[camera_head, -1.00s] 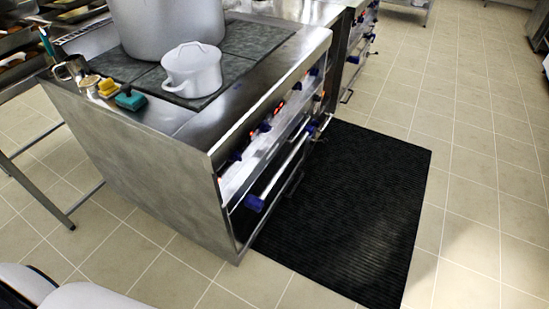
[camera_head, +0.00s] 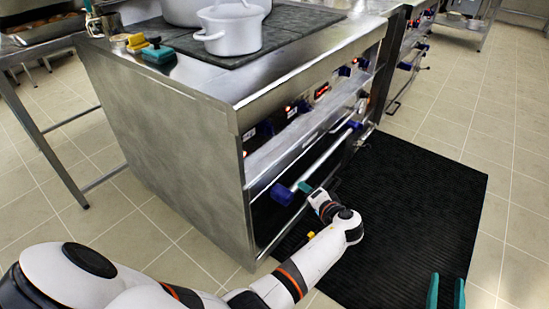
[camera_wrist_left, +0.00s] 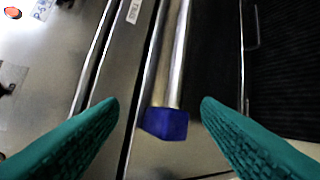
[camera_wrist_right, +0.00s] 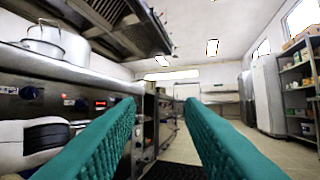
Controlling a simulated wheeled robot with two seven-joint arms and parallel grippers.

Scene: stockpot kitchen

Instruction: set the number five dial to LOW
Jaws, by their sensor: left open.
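The stove's front panel (camera_head: 310,100) carries dark dials and red lights in the head view. In the right wrist view, dials (camera_wrist_right: 28,92) and a red display (camera_wrist_right: 100,103) show at left. I cannot tell which dial is number five or read its setting. My left gripper (camera_wrist_left: 160,106) is open and empty, its teal fingers on either side of the rail's blue end bracket (camera_wrist_left: 165,123); contact is not clear. In the head view its tip is partly hidden by the wrist beside the rail. My right gripper (camera_head: 446,280) is open and empty above the floor, right of the stove.
A metal rail (camera_head: 325,152) with blue brackets runs along the stove front below the panel. A white pot (camera_head: 232,32) and a teal sponge (camera_head: 158,54) sit on top. A black mat (camera_head: 420,200) covers the floor in front; tiled floor is open at right.

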